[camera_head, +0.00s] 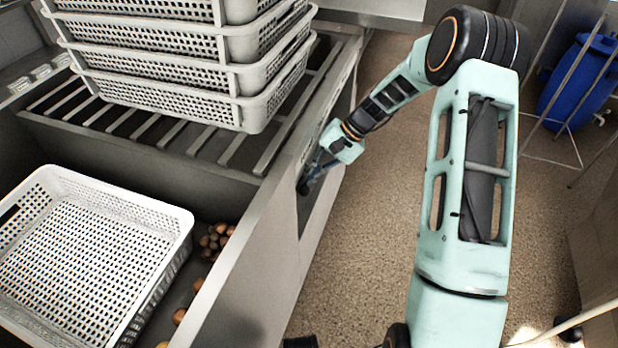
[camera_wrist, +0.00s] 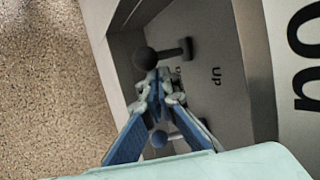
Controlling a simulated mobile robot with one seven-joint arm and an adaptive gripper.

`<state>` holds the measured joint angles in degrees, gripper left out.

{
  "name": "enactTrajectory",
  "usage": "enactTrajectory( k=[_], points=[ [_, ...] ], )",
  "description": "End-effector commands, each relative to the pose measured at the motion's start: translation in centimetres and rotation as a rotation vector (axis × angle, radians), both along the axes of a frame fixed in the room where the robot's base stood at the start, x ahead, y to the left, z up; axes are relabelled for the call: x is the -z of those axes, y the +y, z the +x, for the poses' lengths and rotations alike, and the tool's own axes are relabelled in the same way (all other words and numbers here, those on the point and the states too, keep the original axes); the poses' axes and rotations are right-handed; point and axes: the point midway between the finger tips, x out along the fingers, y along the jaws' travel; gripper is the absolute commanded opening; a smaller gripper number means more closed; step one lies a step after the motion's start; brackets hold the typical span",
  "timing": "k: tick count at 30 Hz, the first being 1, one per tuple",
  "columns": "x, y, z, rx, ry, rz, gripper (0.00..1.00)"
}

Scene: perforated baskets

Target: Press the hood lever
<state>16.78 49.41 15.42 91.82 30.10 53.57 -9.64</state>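In the wrist view, a lever with a dark ball knob (camera_wrist: 147,60) sticks out of a grey recessed panel (camera_wrist: 215,105) beside the label "Up". A second lever with a ball knob (camera_wrist: 160,139) shows lower, seen between my fingers. My gripper (camera_wrist: 158,84) has its blue fingers drawn together at the tips, with nothing visible held. The fingertips appear just below the dark knob; whether they touch it is unclear. In the head view, my gripper (camera_head: 308,182) is at the recess in the counter's side, and the levers are hidden.
Stacked white perforated baskets (camera_head: 190,100) stand on a slatted metal rack (camera_head: 150,133). Another basket (camera_head: 90,250) sits in the trough at left, near several round brown items (camera_head: 213,240). A blue barrel (camera_head: 580,82) stands at far right. The speckled floor (camera_head: 370,230) beside the counter is open.

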Motion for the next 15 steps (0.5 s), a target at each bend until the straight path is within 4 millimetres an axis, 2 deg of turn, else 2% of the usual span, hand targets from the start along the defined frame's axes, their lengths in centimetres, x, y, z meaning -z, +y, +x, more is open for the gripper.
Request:
enactTrajectory(
  k=[15],
  points=[
    [-0.59, 0.24, -0.21, -0.004, 0.005, 0.002, 0.0]
  ],
)
